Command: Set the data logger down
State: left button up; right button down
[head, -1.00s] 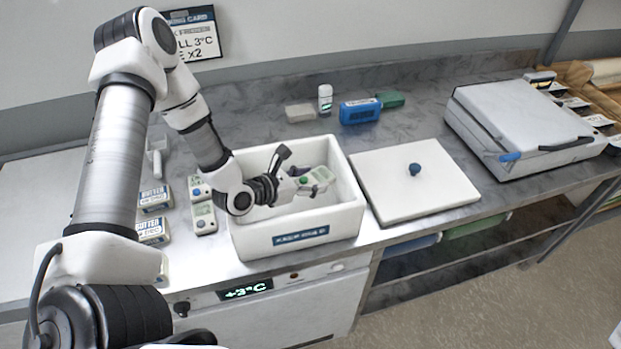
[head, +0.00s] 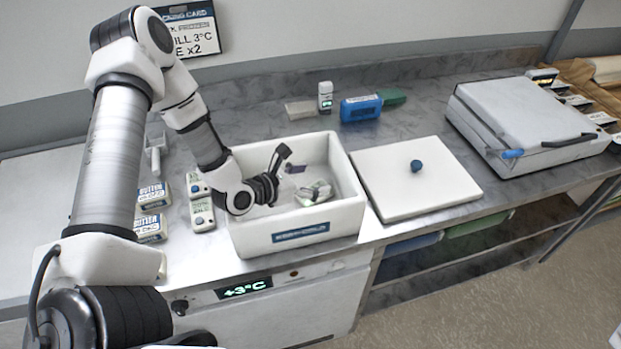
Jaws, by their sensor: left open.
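The white cold box (head: 345,220) stands open on the counter. The data logger (head: 316,192), a small pale device, lies inside it toward the right, low in the box; its face is hard to make out. My left gripper (head: 288,172) is inside the box's opening, just left of the data logger. Its jaws are spread, with one dark finger raised, and it appears apart from the logger. My right gripper is out of view.
Two similar devices (head: 202,215) stand left of the box, beside butter packs (head: 150,228). The box's white lid (head: 440,185) with a blue knob lies to the right. Behind are a white bottle (head: 325,97) and a blue pack (head: 361,109).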

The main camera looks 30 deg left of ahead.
pick_arm(q)
jog(key=shift+s+a+r+p, duration=0.1)
jog(key=shift+s+r+p, duration=0.05)
jog(key=shift+r+p, duration=0.9)
jog(key=p+v, duration=0.5)
jog(key=v, duration=0.6)
jog(key=shift+s+f+p, duration=0.25)
jog(key=shift+s+p, duration=0.1)
jog(key=shift+p, duration=0.05)
jog(key=shift+a, duration=0.1)
